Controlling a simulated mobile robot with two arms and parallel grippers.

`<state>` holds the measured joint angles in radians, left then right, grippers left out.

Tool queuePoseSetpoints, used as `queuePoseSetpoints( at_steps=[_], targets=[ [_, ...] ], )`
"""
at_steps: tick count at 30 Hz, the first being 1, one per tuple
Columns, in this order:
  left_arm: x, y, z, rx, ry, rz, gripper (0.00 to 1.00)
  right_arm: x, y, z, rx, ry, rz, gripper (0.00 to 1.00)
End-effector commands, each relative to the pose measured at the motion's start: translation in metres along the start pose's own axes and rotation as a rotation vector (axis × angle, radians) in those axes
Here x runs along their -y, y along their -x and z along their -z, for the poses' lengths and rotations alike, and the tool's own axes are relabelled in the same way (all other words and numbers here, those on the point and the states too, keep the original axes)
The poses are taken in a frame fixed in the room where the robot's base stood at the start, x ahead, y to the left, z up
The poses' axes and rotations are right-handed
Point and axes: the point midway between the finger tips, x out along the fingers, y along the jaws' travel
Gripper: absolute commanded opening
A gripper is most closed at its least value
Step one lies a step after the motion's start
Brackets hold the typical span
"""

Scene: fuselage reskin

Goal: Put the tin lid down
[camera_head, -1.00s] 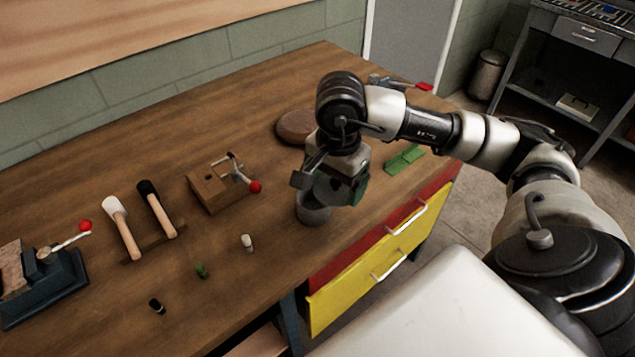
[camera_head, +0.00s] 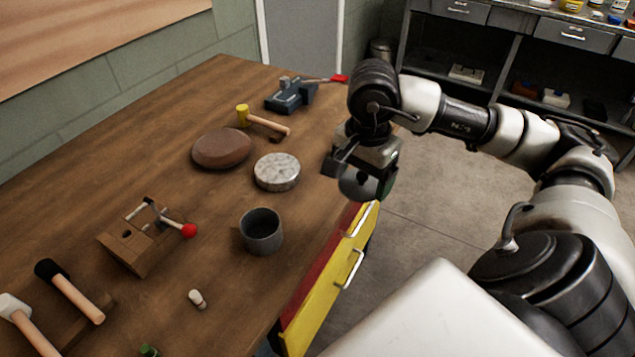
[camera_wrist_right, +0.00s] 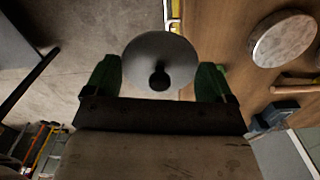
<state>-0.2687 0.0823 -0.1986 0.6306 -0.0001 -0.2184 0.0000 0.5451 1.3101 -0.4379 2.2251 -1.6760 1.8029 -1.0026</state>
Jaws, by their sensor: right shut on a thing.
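The tin lid (camera_wrist_right: 150,52) is a round grey disc with a dark knob. In the right wrist view it sits between the green fingers of my right gripper (camera_wrist_right: 158,80), which is shut on its knob. In the head view the lid (camera_head: 355,185) hangs below my right gripper (camera_head: 366,177), beside the table's right edge, with the floor behind it. The grey tin (camera_head: 261,232) stands open on the wooden table (camera_head: 215,285), left of and apart from the lid. My left gripper is not in view.
A round silver disc (camera_head: 277,171), a brown oval pad (camera_head: 222,148), a yellow-headed mallet (camera_head: 264,121) and a blue vise (camera_head: 290,95) are on the table. A wooden block with a red-knobbed clamp (camera_head: 140,240) stands left of the tin. Drawers (camera_head: 335,285) lie below the edge.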

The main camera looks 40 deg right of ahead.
Motion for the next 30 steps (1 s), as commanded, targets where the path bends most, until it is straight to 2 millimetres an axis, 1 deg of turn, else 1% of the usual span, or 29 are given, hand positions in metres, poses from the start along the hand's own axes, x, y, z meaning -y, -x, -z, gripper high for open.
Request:
queuePoseSetpoints(
  at_steps=[5,9,11,15,17,21,25,30],
  targets=[
    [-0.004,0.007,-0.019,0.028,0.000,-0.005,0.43,0.016,-0.009,-0.006,0.007,0.001,0.002,0.62],
    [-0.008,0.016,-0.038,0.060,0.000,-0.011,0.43,0.040,-0.024,-0.018,0.008,0.001,0.001,0.62],
    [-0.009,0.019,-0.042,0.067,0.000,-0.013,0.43,0.051,-0.031,-0.023,0.008,0.001,0.000,0.62],
    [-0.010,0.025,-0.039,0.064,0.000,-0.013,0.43,0.077,-0.049,-0.035,0.006,-0.001,-0.001,0.62],
    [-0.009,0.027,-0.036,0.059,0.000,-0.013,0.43,0.087,-0.056,-0.039,0.004,0.000,-0.001,0.62],
    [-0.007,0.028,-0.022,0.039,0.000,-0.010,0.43,0.102,-0.067,-0.045,0.002,-0.001,0.000,0.62],
    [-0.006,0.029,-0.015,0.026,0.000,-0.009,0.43,0.106,-0.074,-0.047,0.001,-0.001,-0.001,0.62],
    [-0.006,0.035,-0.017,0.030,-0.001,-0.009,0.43,0.105,-0.099,-0.047,0.002,-0.002,-0.004,0.62]
  ],
)
